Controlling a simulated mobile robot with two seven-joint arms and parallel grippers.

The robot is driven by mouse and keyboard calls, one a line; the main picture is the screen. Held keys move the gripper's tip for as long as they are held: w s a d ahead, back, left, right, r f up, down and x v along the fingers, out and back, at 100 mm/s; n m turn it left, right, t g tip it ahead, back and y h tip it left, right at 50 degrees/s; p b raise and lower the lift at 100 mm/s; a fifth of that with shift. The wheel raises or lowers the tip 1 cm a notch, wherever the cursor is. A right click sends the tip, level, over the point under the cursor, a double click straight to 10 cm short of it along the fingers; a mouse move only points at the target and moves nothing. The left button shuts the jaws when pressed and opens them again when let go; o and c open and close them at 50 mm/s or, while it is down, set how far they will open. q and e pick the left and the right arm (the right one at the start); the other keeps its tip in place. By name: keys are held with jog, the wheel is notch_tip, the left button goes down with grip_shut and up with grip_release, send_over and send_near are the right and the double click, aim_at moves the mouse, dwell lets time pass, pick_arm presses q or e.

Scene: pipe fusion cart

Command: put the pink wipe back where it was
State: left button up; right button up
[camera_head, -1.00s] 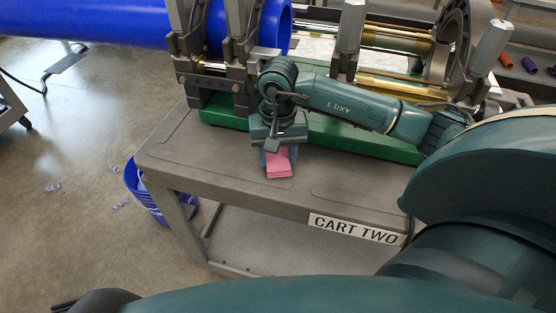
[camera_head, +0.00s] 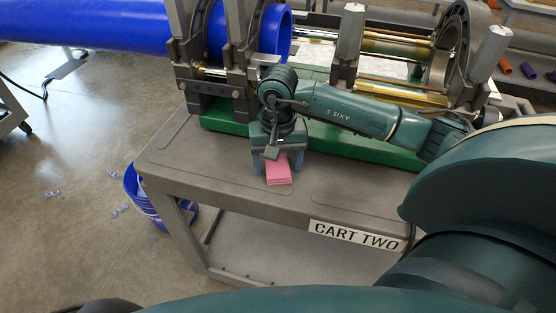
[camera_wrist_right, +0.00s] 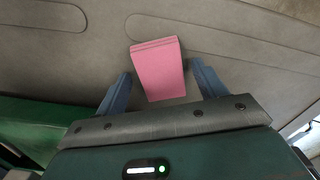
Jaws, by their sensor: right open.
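The pink wipe (camera_head: 279,172) is a small folded pad on the grey top of the cart (camera_head: 330,187), near its front edge. It also shows in the right wrist view (camera_wrist_right: 159,68), lying between two blue fingers with a gap on each side. My right gripper (camera_head: 273,165) is open around the wipe and points down at the cart top. It also shows in the right wrist view (camera_wrist_right: 162,88), both fingertips apart from the wipe. My left gripper is not clearly in view.
A green-based pipe fusion machine (camera_head: 222,112) with clamp rings stands behind the gripper, holding a blue pipe (camera_head: 110,25). A blue bucket (camera_head: 135,188) stands on the floor left of the cart. The cart top is bare around the wipe.

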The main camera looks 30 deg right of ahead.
aim_at(278, 165)
notch_tip(278, 165, up, 8)
jog(key=p, duration=0.3)
jog(key=shift+f+p, duration=0.25)
jog(key=shift+p, duration=0.1)
pick_arm(q)
jog(key=shift+s+a+r+g+y+p, duration=0.2)
jog(key=shift+a+r+y+p, duration=0.05)
jog(key=shift+a+r+p, duration=0.25)
jog(key=shift+s+a+r+g+y+p, duration=0.15)
jog(key=shift+a+r+g+y+p, duration=0.1)
jog(key=shift+a+r+p, duration=0.25)
pick_arm(e)
notch_tip(278, 165, up, 5)
jog(key=shift+f, duration=0.15)
pick_arm(q)
jog(key=shift+d, duration=0.15)
